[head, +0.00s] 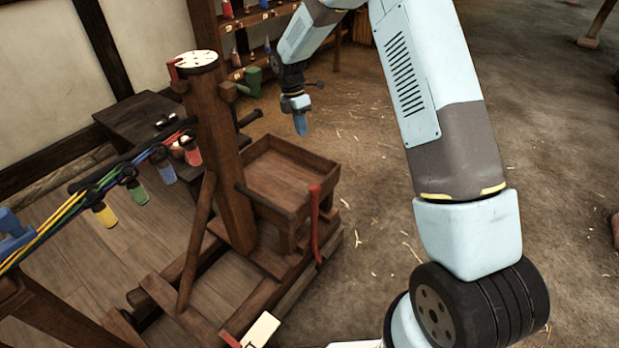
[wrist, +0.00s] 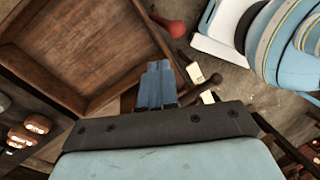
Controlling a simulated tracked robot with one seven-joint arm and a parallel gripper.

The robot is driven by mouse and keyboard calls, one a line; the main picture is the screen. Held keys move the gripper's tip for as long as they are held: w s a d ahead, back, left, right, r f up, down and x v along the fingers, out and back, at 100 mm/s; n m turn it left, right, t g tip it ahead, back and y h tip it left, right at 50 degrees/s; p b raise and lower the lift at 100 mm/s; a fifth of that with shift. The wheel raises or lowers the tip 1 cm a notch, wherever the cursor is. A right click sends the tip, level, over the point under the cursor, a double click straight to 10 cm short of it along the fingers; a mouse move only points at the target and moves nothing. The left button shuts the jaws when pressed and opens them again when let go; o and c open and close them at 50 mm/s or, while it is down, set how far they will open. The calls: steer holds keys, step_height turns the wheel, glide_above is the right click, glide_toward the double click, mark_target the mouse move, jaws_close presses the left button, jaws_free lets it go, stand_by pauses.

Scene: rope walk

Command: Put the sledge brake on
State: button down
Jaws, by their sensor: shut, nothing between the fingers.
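The wooden sledge (head: 182,271) stands on the left, with a thick upright post (head: 228,165) and a shallow, empty wooden tray (head: 290,176). A red-handled lever (head: 314,222) stands nearly upright at the tray's near right corner. It looks like the brake, but no label on it can be read. In the wrist view a red knob (wrist: 172,27) shows beyond the tray's edge. My gripper (head: 300,124) hangs above and behind the tray's far right side, apart from the lever. Its blue fingers are together and empty, also in the wrist view (wrist: 156,82).
A cream plate (head: 262,330) sits at the sledge's near end. Coloured strands with several bobbins (head: 139,195) run from the left to the post. A dark bench (head: 142,122) stands behind it, and shelves (head: 262,22) further back. The earthen floor on the right is mostly clear.

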step_height(320, 180, down, 8)
steer(key=a+n, duration=0.2)
steer(key=a, duration=0.1)
steer(key=shift+w+r+n+g, duration=0.15)
steer(key=shift+w+n+g, duration=0.15)
steer(key=shift+w, duration=0.05)
steer(key=s+d+f, duration=0.2)
steer(key=f, duration=0.3)
steer(key=s+d+f, duration=0.2)
steer(key=s+f, duration=0.1)
steer(key=f, duration=0.2)
steer(key=shift+s+d+f, duration=0.15)
steer(key=shift+d, duration=0.15)
